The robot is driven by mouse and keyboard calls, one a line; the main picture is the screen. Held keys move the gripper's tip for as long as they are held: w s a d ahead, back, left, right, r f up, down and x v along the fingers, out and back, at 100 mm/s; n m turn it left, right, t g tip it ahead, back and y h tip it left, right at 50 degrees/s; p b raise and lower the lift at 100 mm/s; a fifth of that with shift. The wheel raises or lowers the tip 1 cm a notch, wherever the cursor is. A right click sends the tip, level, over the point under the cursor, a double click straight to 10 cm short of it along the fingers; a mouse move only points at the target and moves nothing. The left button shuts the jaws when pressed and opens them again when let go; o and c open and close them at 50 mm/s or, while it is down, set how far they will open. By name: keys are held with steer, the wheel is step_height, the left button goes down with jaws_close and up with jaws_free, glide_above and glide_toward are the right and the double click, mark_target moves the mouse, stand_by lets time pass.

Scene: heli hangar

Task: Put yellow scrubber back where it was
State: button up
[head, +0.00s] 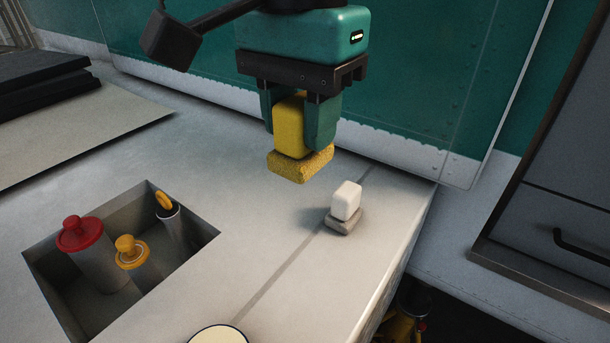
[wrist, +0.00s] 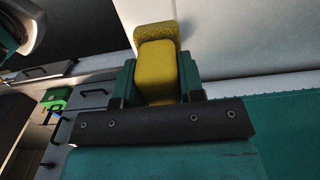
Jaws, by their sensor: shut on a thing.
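The yellow scrubber (head: 289,125) has a block-shaped handle on top and a wider, rough yellow pad below. My gripper (head: 300,122) is shut on its handle, with one green finger on each side. The scrubber hangs upright, and its pad appears to be above the grey worktop (head: 250,235). In the wrist view the scrubber (wrist: 157,70) shows between the fingers of my gripper (wrist: 157,82), its pad beyond the handle. A white-handled scrubber with a grey pad (head: 345,203) stands on the worktop, to the right of and below the yellow one in the head view.
A recess (head: 205,233) at the left holds a red-lidded container (head: 82,235), a yellow-lidded container (head: 130,253) and a dark cup with a yellow item. A round pale-topped thing (head: 218,335) is at the bottom edge. A green panel (head: 420,80) stands behind. The worktop's right edge drops off.

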step_height(320, 180, down, 19)
steer(key=p, duration=0.3)
steer(key=shift+p, duration=0.3)
steer(key=o, duration=0.8)
step_height(320, 180, up, 12)
steer(key=b, duration=0.3)
steer(key=s+d+n+y, duration=0.1)
steer(key=s+d+n, duration=0.1)
steer(key=d+n, duration=0.2)
steer(key=s+d+f+n+y, duration=0.1)
steer(key=s+d+n, duration=0.1)
steer(key=d+n, duration=0.3)
steer(key=s+d+f+n+y, duration=0.1)
steer(key=d+n, duration=0.3)
steer(key=d, duration=0.5)
steer(key=shift+s+y, duration=0.6)
steer(key=shift+s, duration=0.3)
